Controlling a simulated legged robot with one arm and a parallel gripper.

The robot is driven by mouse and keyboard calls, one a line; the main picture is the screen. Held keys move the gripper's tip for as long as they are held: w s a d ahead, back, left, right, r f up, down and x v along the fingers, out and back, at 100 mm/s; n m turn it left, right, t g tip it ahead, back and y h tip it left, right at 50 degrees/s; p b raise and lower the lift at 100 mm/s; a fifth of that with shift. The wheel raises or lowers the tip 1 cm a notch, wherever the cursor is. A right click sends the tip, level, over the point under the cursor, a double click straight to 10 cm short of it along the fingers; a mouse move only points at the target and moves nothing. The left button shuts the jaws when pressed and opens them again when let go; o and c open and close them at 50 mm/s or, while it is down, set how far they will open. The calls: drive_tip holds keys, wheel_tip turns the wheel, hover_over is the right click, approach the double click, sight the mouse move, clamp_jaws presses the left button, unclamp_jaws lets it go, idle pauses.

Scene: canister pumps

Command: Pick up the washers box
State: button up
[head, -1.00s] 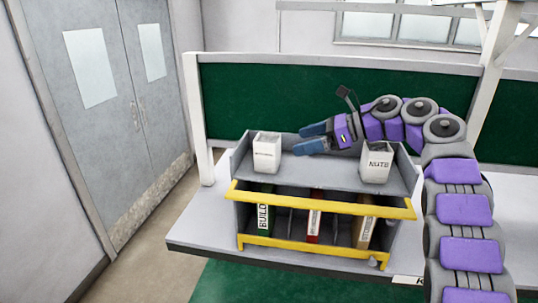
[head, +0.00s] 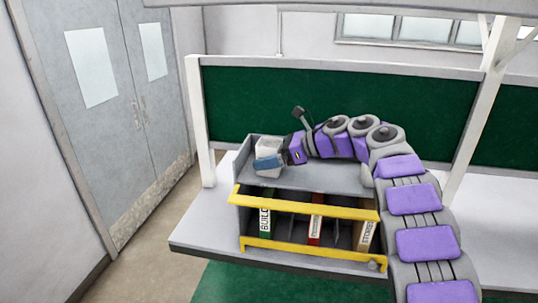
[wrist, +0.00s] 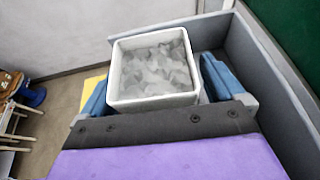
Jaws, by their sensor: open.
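The white washers box (head: 267,171) stands at the left end of the grey shelf unit's top (head: 318,180). Its label cannot be read now. In the wrist view the open-topped box (wrist: 152,102) is full of grey pieces. My gripper (head: 270,160) is at the box, with a blue finger across its front in the head view. In the wrist view my open gripper (wrist: 155,85) has one blue finger on each side of the box. A narrow gap shows at the right finger; contact on the left cannot be told.
The nuts box is mostly hidden behind my arm, at the right end of the shelf. Binders (head: 265,220) stand in the compartments below, behind yellow rails (head: 300,203). A green panel (head: 260,95) rises behind the bench (head: 205,226).

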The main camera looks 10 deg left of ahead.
drive_tip(key=shift+a, duration=0.3)
drive_tip(key=shift+d, duration=0.5)
drive_tip(key=c, duration=0.4)
drive_tip(key=shift+d, duration=0.15)
drive_tip(key=shift+c, duration=1.4)
drive_tip(key=c, duration=0.3)
drive_tip(key=shift+a, duration=0.4)
drive_tip(key=shift+c, duration=1.4)
